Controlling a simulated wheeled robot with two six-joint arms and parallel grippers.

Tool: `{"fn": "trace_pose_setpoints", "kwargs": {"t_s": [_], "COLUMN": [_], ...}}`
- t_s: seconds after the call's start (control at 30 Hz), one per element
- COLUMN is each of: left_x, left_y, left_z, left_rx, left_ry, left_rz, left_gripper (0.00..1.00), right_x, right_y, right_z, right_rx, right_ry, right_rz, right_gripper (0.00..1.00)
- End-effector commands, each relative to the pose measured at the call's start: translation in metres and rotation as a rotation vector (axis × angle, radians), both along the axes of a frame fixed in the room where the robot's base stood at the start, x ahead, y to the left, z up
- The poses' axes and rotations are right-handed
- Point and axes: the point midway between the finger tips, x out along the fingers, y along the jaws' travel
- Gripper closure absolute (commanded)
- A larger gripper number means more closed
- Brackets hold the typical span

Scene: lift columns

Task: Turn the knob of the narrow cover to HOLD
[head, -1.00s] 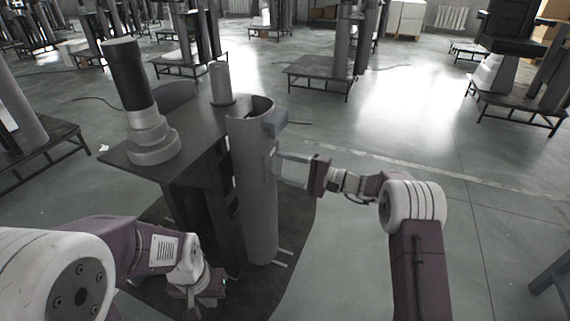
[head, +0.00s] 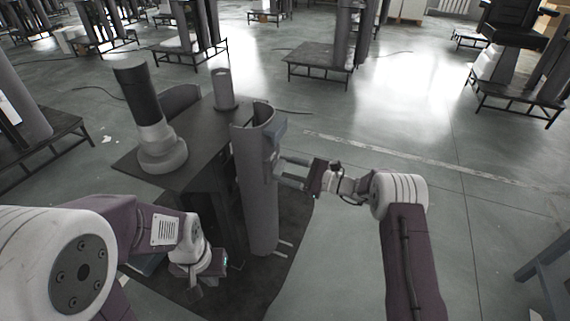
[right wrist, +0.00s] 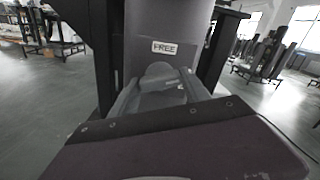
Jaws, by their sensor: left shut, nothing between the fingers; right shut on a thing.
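The narrow cover (head: 257,200) is a tall grey curved shell standing upright at the right side of the dark column stand. In the right wrist view its lower front (right wrist: 165,20) bears a white label reading FREE (right wrist: 164,47). Below the label is a rounded grey knob (right wrist: 159,70), between the fingers of my right gripper (right wrist: 160,84). In the head view my right gripper (head: 281,170) reaches the cover's right side and is shut on the knob, which is hardly visible there. My left gripper (head: 207,287) is shut and empty, low in front of the stand. No HOLD marking is readable.
A dark plate (head: 205,135) beside the cover carries a black-and-grey stepped column (head: 150,115) and a short grey cylinder (head: 223,88). A grey block (head: 279,132) juts from the cover's upper right.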

Motion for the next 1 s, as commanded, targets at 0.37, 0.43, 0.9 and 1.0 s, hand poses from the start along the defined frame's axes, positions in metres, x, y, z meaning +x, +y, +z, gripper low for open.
{"fn": "trace_pose_setpoints", "kwargs": {"t_s": [0.37, 0.43, 0.9, 1.0], "left_x": [0.000, 0.000, 0.000, 0.000], "left_y": [0.000, 0.000, 0.000, 0.000], "left_z": [0.022, 0.024, 0.028, 0.028], "left_rx": [0.000, 0.000, 0.000, 0.000], "left_ry": [0.000, 0.000, 0.000, 0.000], "left_rz": [0.000, 0.000, 0.000, 0.000], "left_gripper": [1.00, 1.00, 1.00, 1.00], "right_x": [0.000, 0.000, 0.000, 0.000], "right_y": [0.000, 0.000, 0.000, 0.000], "right_z": [0.001, 0.000, -0.001, -0.001], "right_rx": [0.100, 0.113, 0.149, 0.149], "right_ry": [0.248, 0.279, 0.365, 0.366], "right_rz": [0.000, 0.000, 0.000, 0.000], "right_gripper": [0.86, 0.86, 0.86, 0.86]}}
